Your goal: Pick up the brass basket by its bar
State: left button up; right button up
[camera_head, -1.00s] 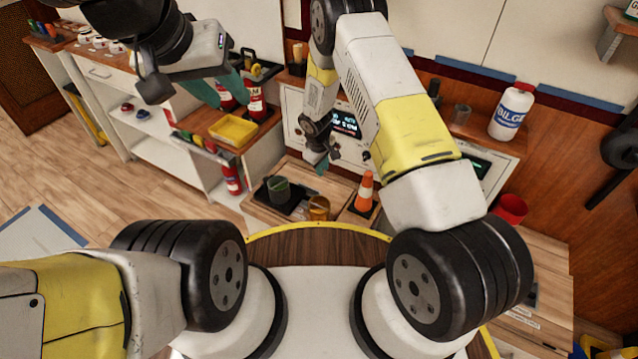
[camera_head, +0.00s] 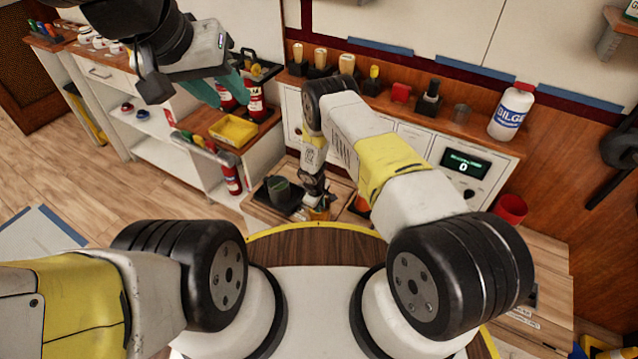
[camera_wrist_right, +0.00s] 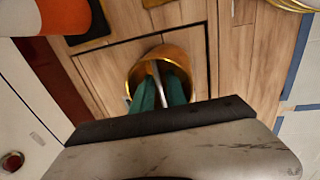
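The brass basket (camera_head: 318,214) stands on the low wooden surface in front of my base. In the right wrist view it is a round gold-rimmed cup (camera_wrist_right: 134,72) with a thin pale bar (camera_wrist_right: 157,84) across it. My right gripper (camera_head: 318,200) is down at the basket and partly hides it in the head view. In the wrist view its two teal fingers (camera_wrist_right: 160,84) reach into the basket's opening, one on each side of the bar, with a narrow gap between them. My left gripper (camera_head: 222,92) hangs empty at upper left, its teal fingers apart.
A yellow tray (camera_head: 233,130) and a fire extinguisher (camera_head: 232,180) are further left.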

jog(key=shift+f, duration=0.1)
jog(key=shift+c, duration=0.5)
grip_shut()
jog(key=shift+w, duration=0.1)
dwell(0.8)
